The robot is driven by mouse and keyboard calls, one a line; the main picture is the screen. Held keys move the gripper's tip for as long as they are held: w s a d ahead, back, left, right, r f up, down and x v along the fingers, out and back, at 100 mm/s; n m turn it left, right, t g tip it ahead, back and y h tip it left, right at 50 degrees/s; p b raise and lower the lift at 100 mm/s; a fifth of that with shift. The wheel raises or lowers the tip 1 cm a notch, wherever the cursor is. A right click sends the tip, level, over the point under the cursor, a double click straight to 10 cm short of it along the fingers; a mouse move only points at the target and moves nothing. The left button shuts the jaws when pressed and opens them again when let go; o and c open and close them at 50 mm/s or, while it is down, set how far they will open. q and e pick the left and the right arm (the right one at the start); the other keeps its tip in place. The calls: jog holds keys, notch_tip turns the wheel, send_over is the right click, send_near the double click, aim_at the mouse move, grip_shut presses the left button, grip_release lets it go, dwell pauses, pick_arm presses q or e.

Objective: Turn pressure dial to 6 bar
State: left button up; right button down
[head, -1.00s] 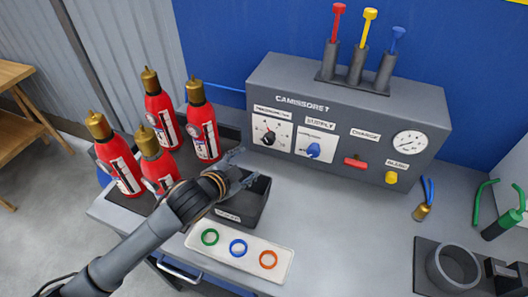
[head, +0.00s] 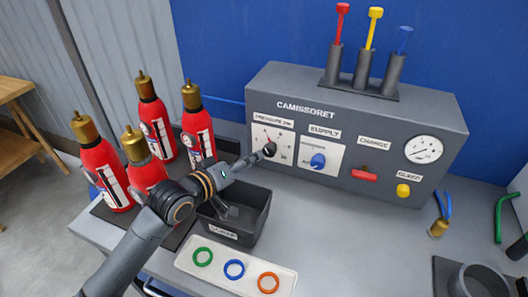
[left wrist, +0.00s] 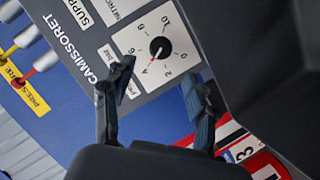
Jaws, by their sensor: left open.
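The pressure dial (head: 270,149) is a black knob on a white scale plate at the left of the grey panel. In the left wrist view the dial (left wrist: 160,47) shows figures around it, and its small mark points roughly toward the 4; the exact reading is too small to tell. My left gripper (head: 261,154) is at the dial's lower left in the head view. In the left wrist view its fingers (left wrist: 155,72) are apart and empty, with the dial just beyond the gap between them. I cannot tell whether they touch it. My right gripper is not in view.
The blue supply knob (head: 318,160) is right of the dial, then a red lever (head: 364,174) and a yellow button (head: 403,190). A black bin (head: 240,228) stands below my left gripper. Several red extinguishers (head: 102,170) stand at the left. A ring tray (head: 215,272) lies in front.

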aim_at(266, 151)
pick_arm(q)
jog(key=x, duration=0.8)
jog(key=shift+c, duration=0.4)
jog(key=shift+p, duration=0.3)
jog(key=c, duration=1.1)
